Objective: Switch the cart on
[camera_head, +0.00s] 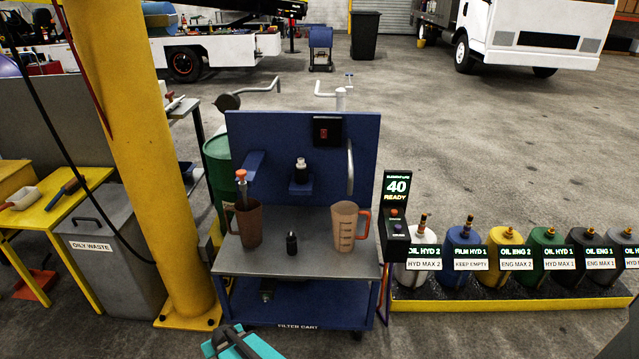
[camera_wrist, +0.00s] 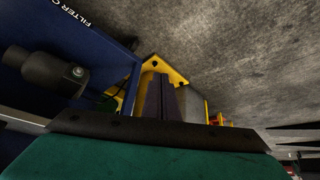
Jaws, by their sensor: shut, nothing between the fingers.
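The blue filter cart (camera_head: 300,326) stands in the middle of the head view with an upright blue back panel (camera_head: 260,135). A black switch box (camera_head: 327,131) with a red rocker is on the panel's upper right; whether it is on or off is too small to tell. My gripper (camera_head: 238,347) is at the bottom edge, in front of and below the cart, apart from the switch. In the wrist view my gripper (camera_wrist: 161,98) has its dark fingers together and empty. The cart's lower side (camera_wrist: 100,60) with part of its label shows at the left there.
Two brown jugs (camera_head: 345,228) (camera_head: 249,224) and a small black bottle (camera_head: 292,243) stand on the cart top. A display post (camera_head: 396,187) reads 40 READY. Several oil containers (camera_head: 462,248) line the right. A yellow column (camera_head: 140,150) stands left, beside a grey waste bin (camera_head: 110,262).

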